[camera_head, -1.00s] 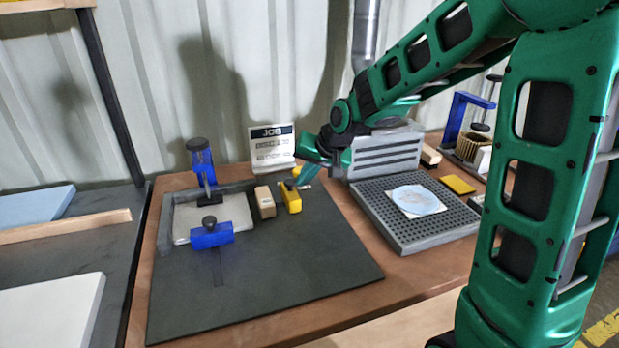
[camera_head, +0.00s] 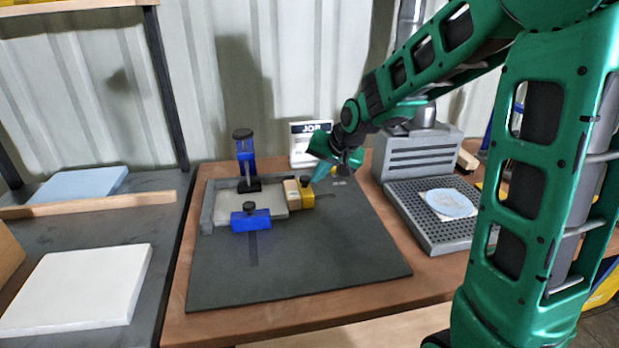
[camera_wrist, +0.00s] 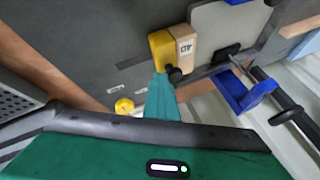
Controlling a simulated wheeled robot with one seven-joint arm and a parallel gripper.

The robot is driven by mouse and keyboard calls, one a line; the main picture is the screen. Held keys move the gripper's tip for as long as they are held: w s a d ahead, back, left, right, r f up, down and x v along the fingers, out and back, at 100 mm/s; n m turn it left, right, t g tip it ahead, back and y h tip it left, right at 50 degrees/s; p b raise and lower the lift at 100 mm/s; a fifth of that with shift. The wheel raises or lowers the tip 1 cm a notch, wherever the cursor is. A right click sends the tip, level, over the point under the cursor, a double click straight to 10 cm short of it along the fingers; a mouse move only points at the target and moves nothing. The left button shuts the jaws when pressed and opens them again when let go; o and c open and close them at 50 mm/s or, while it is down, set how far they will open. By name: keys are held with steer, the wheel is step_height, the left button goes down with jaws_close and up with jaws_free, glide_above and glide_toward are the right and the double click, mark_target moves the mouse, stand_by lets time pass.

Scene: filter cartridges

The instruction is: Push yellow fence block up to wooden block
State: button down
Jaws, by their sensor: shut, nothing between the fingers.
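The yellow fence block (camera_head: 301,200) stands on the dark mat, with its left side against the wooden block (camera_head: 290,192) or very near it. In the wrist view the yellow fence block (camera_wrist: 161,50) and the wooden block (camera_wrist: 184,45), which bears a printed mark, lie side by side with no clear gap. My gripper (camera_head: 321,179) is shut and empty, with its tip at the right side of the yellow block. In the wrist view my gripper's teal fingertips (camera_wrist: 160,82) touch or nearly touch the yellow block. A dark knob covers part of the blocks.
The wooden block meets a pale plate (camera_head: 262,203) in a grey corner frame (camera_head: 207,210). Blue clamps (camera_head: 245,155) (camera_head: 250,219) stand behind and in front of it. A JOB sign (camera_head: 309,141) stands behind. The front of the mat (camera_head: 300,265) is clear.

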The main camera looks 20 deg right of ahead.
steer(key=shift+a, duration=0.6)
steer(key=shift+s, duration=0.1)
steer(key=shift+s+d, duration=0.2)
steer(key=shift+d, duration=0.2)
steer(key=s+d+r, duration=0.5)
steer(key=s+r, duration=0.2)
steer(key=r, duration=0.2)
